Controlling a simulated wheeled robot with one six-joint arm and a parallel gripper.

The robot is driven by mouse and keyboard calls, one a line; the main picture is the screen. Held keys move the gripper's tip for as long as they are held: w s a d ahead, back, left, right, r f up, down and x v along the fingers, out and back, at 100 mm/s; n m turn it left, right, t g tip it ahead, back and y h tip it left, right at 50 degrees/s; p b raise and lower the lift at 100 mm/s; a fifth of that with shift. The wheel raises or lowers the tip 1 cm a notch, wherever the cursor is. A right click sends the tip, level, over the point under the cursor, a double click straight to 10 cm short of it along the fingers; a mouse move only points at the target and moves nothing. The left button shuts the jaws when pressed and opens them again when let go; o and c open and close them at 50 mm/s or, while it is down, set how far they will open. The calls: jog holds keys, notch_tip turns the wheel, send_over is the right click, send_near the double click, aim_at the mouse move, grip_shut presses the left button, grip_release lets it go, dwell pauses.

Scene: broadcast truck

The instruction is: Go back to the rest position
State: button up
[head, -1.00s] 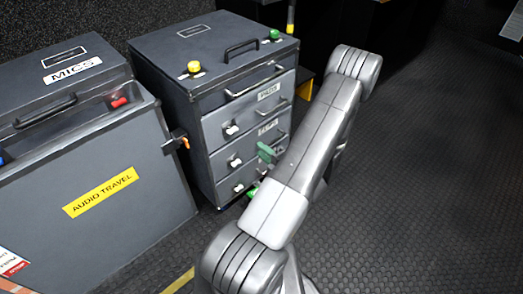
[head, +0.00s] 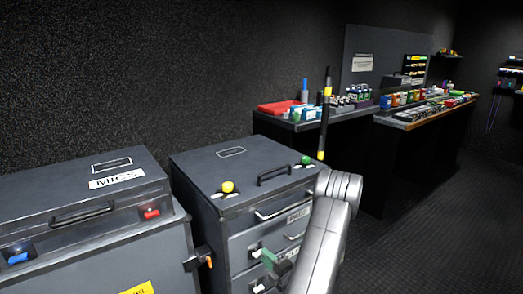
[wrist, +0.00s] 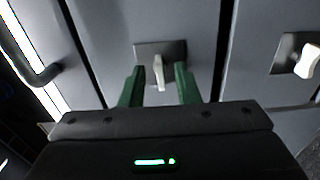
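My gripper (wrist: 159,88) shows in the wrist view with its two green fingers apart, one on each side of a white latch (wrist: 158,72) on a grey drawer front. Nothing is seen clamped between the fingers; how near they are to the latch is hard to tell. In the head view my gripper (head: 268,262) is partly hidden by my arm, in front of the grey drawer cabinet (head: 215,205). The cabinet's drawers look closed in the part that shows.
A grey MICS case (head: 60,215) stands left of the cabinet, with an orange-tipped latch (head: 208,262) between them. Behind is a desk with a red tray (head: 278,107) and a long bench (head: 425,115) of small items. Dark floor (head: 440,230) lies open at right.

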jog(key=shift+x, duration=1)
jog(key=shift+d, duration=0.1)
